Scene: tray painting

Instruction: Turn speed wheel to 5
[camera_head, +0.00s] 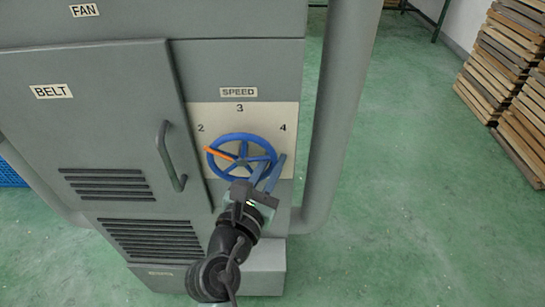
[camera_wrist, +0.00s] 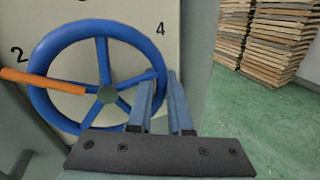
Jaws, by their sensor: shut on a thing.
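The blue speed wheel (camera_head: 241,137) is mounted on a pale dial plate (camera_head: 272,112) on the grey machine, under the SPEED label (camera_head: 238,92). Its orange pointer (camera_head: 220,153) points left and slightly up, below the 2. The numbers 2, 3 and 4 show; no 5 is visible. My gripper (camera_head: 275,168) is at the wheel's lower right, shut on the rim. In the wrist view the wheel (camera_wrist: 70,35) fills the left half, with the orange pointer (camera_wrist: 42,81) at its left. The fingers (camera_wrist: 160,82) straddle the right rim and hide part of it.
A cabinet door with a grey handle (camera_head: 167,155) is left of the wheel. A thick grey pipe (camera_head: 333,110) runs down the machine's right side. Stacked wooden trays (camera_head: 505,75) stand at the far right. The green floor (camera_head: 415,190) between is clear.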

